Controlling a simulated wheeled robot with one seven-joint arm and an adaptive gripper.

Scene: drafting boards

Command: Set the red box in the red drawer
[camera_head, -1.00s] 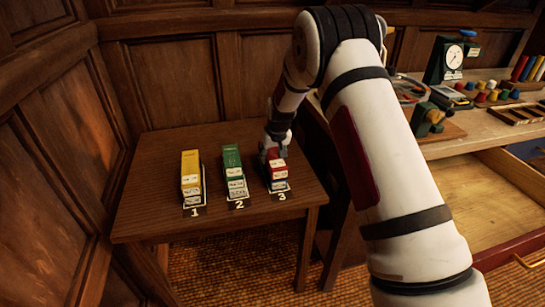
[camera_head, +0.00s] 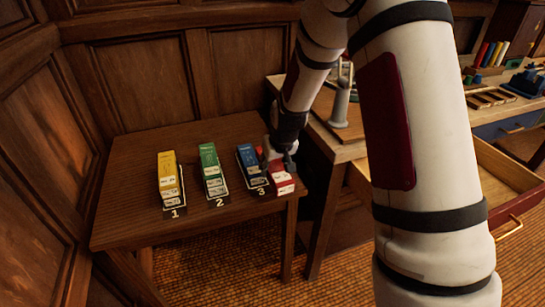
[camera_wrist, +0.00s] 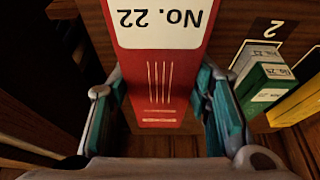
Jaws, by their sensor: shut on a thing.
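The red box (camera_head: 283,181), labelled "No. 22" in the wrist view (camera_wrist: 158,75), is between the two fingers of my gripper (camera_head: 280,152). The teal-padded fingers (camera_wrist: 165,108) are shut on its sides. In the head view it is at the right edge of the small table, beside place 3; I cannot tell how far it is off the surface. An open wooden drawer (camera_head: 500,184) stands out from the desk at the right.
A blue box (camera_head: 250,160) lies at place 3, a green box (camera_head: 211,165) at 2 and a yellow box (camera_head: 168,172) at 1 on the small table (camera_head: 125,215). The desk (camera_head: 345,150) stands to the right. A drawer with a blue front (camera_head: 518,125) is farther right.

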